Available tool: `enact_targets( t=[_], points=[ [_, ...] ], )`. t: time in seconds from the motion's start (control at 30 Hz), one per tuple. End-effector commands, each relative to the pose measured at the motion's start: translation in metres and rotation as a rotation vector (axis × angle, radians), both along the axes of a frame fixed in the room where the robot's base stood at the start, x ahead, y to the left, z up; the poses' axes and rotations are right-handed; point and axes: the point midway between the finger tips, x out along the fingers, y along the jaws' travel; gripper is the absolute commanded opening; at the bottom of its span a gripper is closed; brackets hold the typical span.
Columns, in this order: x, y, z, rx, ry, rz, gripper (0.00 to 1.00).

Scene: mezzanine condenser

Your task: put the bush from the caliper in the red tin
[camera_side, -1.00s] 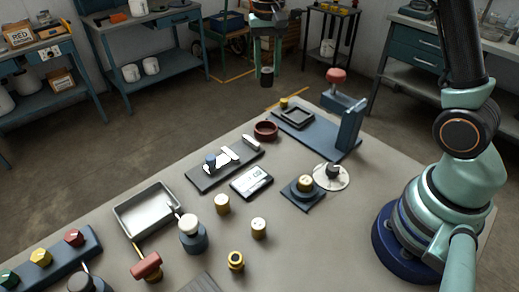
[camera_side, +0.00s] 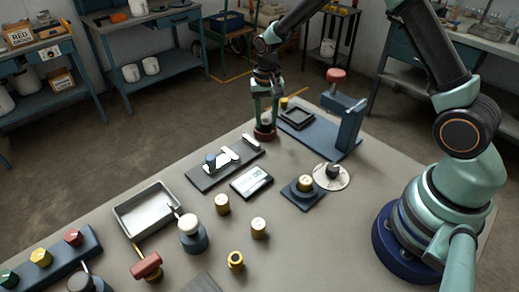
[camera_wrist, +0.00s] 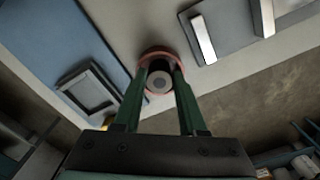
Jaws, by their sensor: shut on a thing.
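My gripper (camera_side: 266,122) is shut on the bush and points down at the red tin (camera_side: 265,134). In the wrist view the bush (camera_wrist: 160,82) shows as a grey round end with a darker centre, between the two green fingers. The tin's reddish rim (camera_wrist: 157,51) shows around and behind it. The bush is at or within the tin's mouth; I cannot tell whether it touches the bottom. The dark flat base with pale jaws and a blue knob, seemingly the caliper (camera_side: 205,180), lies just left of the tin.
A blue press-like stand with a red knob (camera_side: 336,75) and a dark square tray (camera_side: 297,117) are close on the right. A white-faced device (camera_side: 251,182), a metal tray (camera_side: 147,210) and several small brass pieces stand nearer. Bare tabletop lies between them.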

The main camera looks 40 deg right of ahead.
Motion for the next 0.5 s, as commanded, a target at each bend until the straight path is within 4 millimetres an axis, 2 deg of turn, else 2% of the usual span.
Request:
enact_targets(
  t=[0.37, 0.4, 0.47, 0.5],
  points=[
    [0.0006, 0.0000, -0.0031, 0.000, -0.002, 0.000, 0.00],
    [0.0006, 0.0000, -0.0033, 0.000, -0.002, 0.000, 0.48],
    [0.0007, 0.0000, -0.0031, 0.000, -0.002, 0.000, 0.71],
    [0.0006, 0.0000, -0.0031, 0.000, -0.002, 0.000, 0.71]
  ],
)
